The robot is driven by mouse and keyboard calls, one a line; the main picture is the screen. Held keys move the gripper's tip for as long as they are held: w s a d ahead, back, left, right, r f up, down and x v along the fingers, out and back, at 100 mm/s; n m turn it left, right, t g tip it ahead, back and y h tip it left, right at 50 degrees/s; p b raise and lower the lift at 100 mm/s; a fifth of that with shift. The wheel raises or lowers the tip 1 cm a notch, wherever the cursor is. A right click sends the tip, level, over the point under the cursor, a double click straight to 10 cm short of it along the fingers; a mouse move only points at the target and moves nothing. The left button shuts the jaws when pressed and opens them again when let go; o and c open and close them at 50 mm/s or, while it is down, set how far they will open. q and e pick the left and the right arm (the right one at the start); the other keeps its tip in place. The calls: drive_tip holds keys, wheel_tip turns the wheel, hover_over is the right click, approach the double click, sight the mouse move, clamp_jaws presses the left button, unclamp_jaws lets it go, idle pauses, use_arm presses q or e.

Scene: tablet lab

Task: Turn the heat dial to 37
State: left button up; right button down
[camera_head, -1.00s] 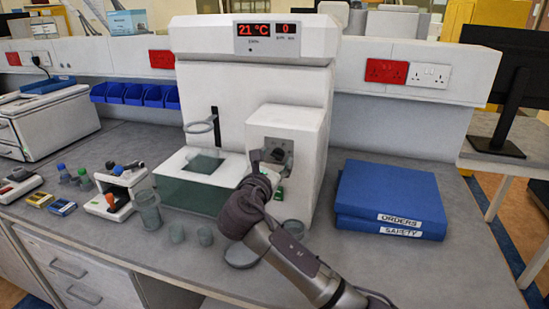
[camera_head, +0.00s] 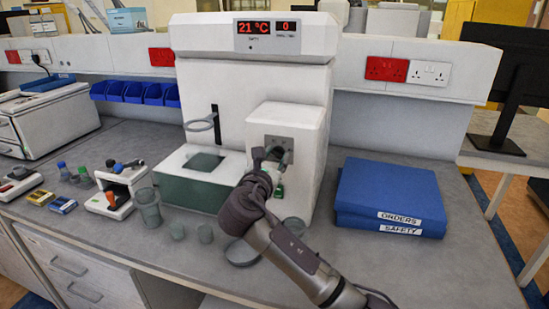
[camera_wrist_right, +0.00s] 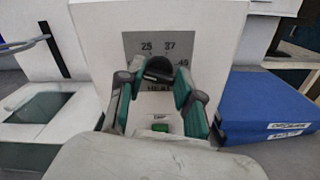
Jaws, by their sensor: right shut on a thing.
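The heat dial (camera_wrist_right: 158,70) is a dark round knob on a grey plate (camera_wrist_right: 185,45) marked 25, 37 and a partly hidden number, with HEAT lettered below. In the head view the plate (camera_head: 287,143) is on the front of the white machine (camera_head: 255,90), whose display reads 21 °C and 0. My right gripper (camera_wrist_right: 157,85) has its fingers on either side of the dial and is shut on it. In the head view my right gripper (camera_head: 268,160) is in front of the plate and partly hides the dial. The dial's pointer setting is not clear. My left gripper is not in view.
A green switch (camera_wrist_right: 160,127) is below the dial. Blue binders (camera_head: 390,195) lie to the right of the machine. Beakers (camera_head: 147,205) and small lab items stand to the left.

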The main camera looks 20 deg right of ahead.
drive_tip(key=m, duration=0.4)
drive_tip(key=shift+f+m, duration=0.15)
drive_tip(key=shift+m, duration=0.15)
drive_tip(key=m+b, duration=0.2)
drive_tip(key=m, duration=0.2)
drive_tip(key=shift+s+d+f+m, duration=0.1)
drive_tip(key=shift+m, duration=0.2)
drive_tip(key=m+b, duration=0.2)
drive_tip(key=m, duration=0.3)
drive_tip(key=shift+f+b, duration=0.2)
drive_tip(key=shift+b, duration=0.2)
drive_tip(key=m+b, duration=0.2)
drive_tip(key=m, duration=0.3)
drive_tip(key=shift+b, duration=0.35)
drive_tip(key=c, duration=0.8)
unclamp_jaws()
drive_tip(key=shift+o, duration=0.2)
drive_tip(key=shift+r, duration=0.1)
